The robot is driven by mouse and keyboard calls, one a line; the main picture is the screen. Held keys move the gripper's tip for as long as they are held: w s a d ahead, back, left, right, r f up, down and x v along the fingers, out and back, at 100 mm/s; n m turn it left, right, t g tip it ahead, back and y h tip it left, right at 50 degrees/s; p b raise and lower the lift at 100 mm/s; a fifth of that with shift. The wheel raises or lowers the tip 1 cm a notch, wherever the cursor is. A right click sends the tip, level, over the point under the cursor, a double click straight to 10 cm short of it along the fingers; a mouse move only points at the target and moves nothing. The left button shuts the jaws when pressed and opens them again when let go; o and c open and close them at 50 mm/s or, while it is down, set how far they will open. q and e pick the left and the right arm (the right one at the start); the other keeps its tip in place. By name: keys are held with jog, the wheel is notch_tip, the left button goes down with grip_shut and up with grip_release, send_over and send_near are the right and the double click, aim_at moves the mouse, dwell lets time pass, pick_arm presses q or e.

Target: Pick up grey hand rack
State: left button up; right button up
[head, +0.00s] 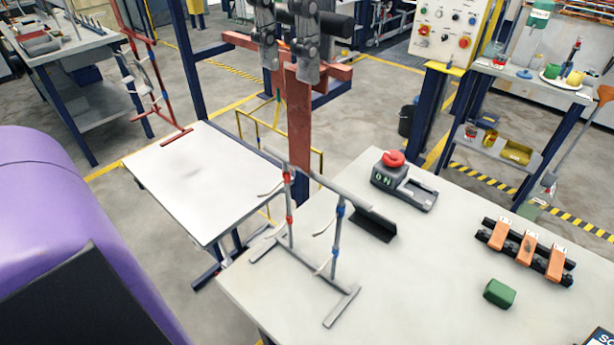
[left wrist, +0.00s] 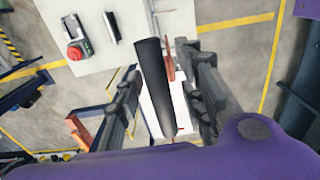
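The grey hand rack (head: 338,232) stands upright near the left edge of the pale table, a frame with two posts, a top bar, flat feet, red and blue bands and thin side hooks. My left gripper (head: 287,75) hangs high at the top of the head view, above and beyond the rack and clear of it. Its two grey fingers point down and are apart. In the left wrist view the fingers (left wrist: 158,60) also stand apart, with a dark round bar between them. I cannot tell whether that bar belongs to the gripper. My right gripper is not in view.
The pale table (head: 430,285) also holds a red-button device (head: 405,185), a black angled piece (head: 375,225), a green block (head: 499,293) and orange-and-black pieces (head: 527,247). A red rack (head: 155,85) stands on the white table (head: 200,185). A red post (head: 299,125) rises behind the grey rack.

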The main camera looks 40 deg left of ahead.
pick_arm(q)
jog(key=shift+c, duration=0.2)
grip_shut()
jog(key=shift+r, duration=0.1)
dwell(0.5)
